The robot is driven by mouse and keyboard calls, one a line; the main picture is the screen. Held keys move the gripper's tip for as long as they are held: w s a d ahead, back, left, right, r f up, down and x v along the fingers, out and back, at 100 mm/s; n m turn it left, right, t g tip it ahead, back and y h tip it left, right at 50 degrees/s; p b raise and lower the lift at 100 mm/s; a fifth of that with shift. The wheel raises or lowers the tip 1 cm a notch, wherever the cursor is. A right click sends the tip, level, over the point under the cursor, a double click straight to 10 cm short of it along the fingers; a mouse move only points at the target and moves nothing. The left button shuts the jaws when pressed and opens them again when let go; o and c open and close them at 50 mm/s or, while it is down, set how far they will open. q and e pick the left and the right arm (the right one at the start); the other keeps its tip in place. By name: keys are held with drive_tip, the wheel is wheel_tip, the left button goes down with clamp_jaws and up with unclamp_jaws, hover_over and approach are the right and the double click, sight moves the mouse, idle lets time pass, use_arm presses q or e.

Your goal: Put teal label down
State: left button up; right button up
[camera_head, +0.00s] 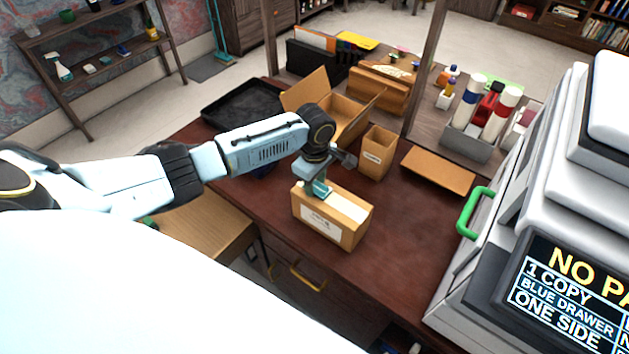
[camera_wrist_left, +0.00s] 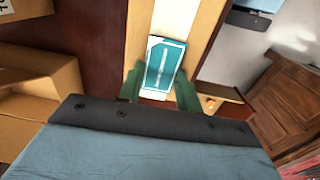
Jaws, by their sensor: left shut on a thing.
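The teal label (camera_wrist_left: 163,66) has a pale border and lies between the fingertips of my left gripper (camera_wrist_left: 158,90). In the left wrist view it is over the top of a closed cardboard box (camera_wrist_left: 208,30). In the head view my left gripper (camera_head: 319,188) points down at the top of this box (camera_head: 334,222), near its left end, with a bit of teal at the fingertips. The gripper is shut on the label. I cannot tell whether the label touches the box top. My right gripper is not in view.
An open carton (camera_head: 345,118) and a small tan box (camera_head: 377,152) stand behind the closed box. A black tray (camera_head: 243,103) is at back left. A flat cardboard piece (camera_head: 438,170) lies right. A grey printer (camera_head: 545,190) fills the right. Bare desk (camera_head: 400,225) lies between.

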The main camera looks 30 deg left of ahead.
sight(315, 187)
use_arm(q)
drive_tip(key=shift+s+d+f, duration=0.15)
drive_tip(key=shift+s+f, duration=0.3)
drive_tip(key=shift+f, duration=0.3)
drive_tip(key=o, duration=1)
drive_tip(key=shift+w+d+f, duration=0.1)
drive_tip(key=shift+w+f, duration=0.05)
drive_tip(key=shift+w, duration=0.05)
drive_tip(key=shift+c, duration=0.2)
drive_tip(key=shift+r, duration=0.6)
wheel_tip(315, 187, up, 12)
drive_tip(key=p, duration=0.1)
drive_tip(key=shift+w+a+r, duration=0.2)
drive_tip(key=shift+r, duration=0.05)
